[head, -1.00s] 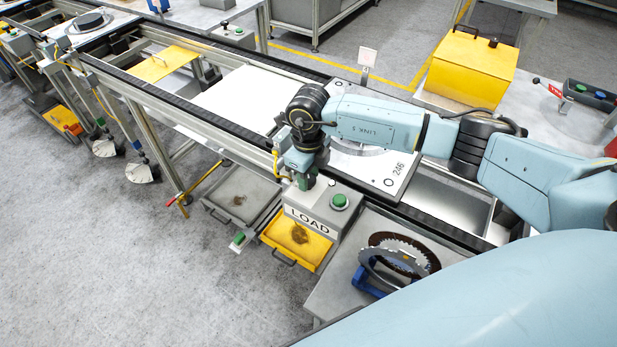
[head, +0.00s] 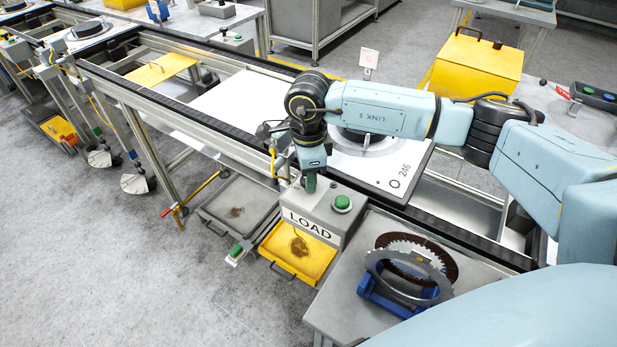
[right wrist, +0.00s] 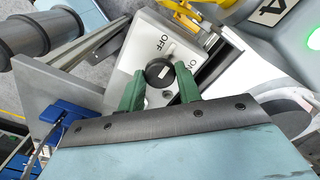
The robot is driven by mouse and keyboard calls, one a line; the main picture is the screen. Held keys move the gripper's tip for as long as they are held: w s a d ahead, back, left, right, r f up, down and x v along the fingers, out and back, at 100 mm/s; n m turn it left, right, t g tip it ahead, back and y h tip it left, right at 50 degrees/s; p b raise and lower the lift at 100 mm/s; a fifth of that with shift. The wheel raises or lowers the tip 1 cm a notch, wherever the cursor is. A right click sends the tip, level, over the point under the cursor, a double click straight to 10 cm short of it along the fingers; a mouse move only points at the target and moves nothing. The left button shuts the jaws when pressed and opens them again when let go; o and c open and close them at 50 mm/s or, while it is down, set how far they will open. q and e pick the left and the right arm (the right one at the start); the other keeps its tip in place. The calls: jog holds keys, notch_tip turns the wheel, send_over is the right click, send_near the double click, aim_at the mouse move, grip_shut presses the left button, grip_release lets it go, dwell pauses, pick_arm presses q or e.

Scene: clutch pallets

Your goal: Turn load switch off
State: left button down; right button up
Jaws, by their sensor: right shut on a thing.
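The grey LOAD box (head: 328,212) stands at the front rail of the line in the head view, with a green button (head: 342,203) on top. My right gripper (head: 309,184) points down at the box's left part, hiding the switch there. My left gripper is not in view.
A yellow tray (head: 288,262) hangs below the LOAD box. Toothed clutch rings (head: 411,263) stand on a blue holder (head: 385,296) at the right. A white pallet marked 246 (head: 375,173) lies on the line behind my arm. Open floor (head: 110,270) is at the left.

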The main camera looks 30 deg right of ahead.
jog(key=shift+r, duration=0.1)
dwell(0.3)
jog(key=o, duration=1)
notch_tip(320, 180, up, 13)
jog(key=shift+r+b, duration=0.2)
jog(key=shift+b, duration=0.15)
